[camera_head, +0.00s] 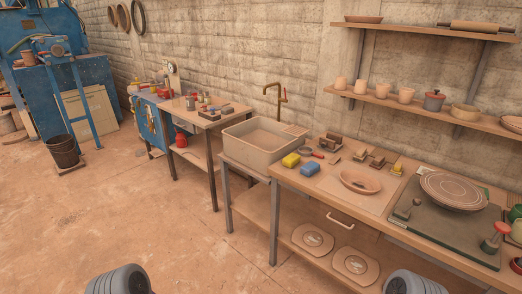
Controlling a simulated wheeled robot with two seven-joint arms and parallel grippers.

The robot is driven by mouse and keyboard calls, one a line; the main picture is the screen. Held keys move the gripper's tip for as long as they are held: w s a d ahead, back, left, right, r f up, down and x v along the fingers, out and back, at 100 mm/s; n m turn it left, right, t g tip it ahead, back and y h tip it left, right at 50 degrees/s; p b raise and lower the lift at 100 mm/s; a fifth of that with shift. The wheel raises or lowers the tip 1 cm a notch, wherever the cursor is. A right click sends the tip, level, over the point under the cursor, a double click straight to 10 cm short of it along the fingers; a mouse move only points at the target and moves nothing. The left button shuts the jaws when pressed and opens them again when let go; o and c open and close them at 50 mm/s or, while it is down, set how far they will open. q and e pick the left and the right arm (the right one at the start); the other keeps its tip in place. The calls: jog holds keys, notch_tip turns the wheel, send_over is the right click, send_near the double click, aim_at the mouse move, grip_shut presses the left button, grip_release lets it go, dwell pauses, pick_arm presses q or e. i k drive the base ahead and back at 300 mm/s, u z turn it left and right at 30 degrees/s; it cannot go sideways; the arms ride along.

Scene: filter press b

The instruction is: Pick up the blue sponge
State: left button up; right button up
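The blue sponge (309,169) lies on the wooden worktable (290,182), near its left end and front edge. A yellow sponge (291,160) lies just to its left, closer to the sink. Nothing is touching the blue sponge from above. Grey rounded parts of my arms show at the bottom edge, lower left and lower right, well short of the table. Neither gripper can be seen.
A sink basin (262,142) with a brass tap adjoins the table on the left. A shallow terracotta dish (360,181) and a round plate (454,191) lie to the right. Small wooden blocks and tools sit behind. The floor in front is clear.

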aim_at(308, 169)
jog(key=z, duration=0.35)
jog(key=i, duration=1.7)
jog(key=u, duration=0.35)
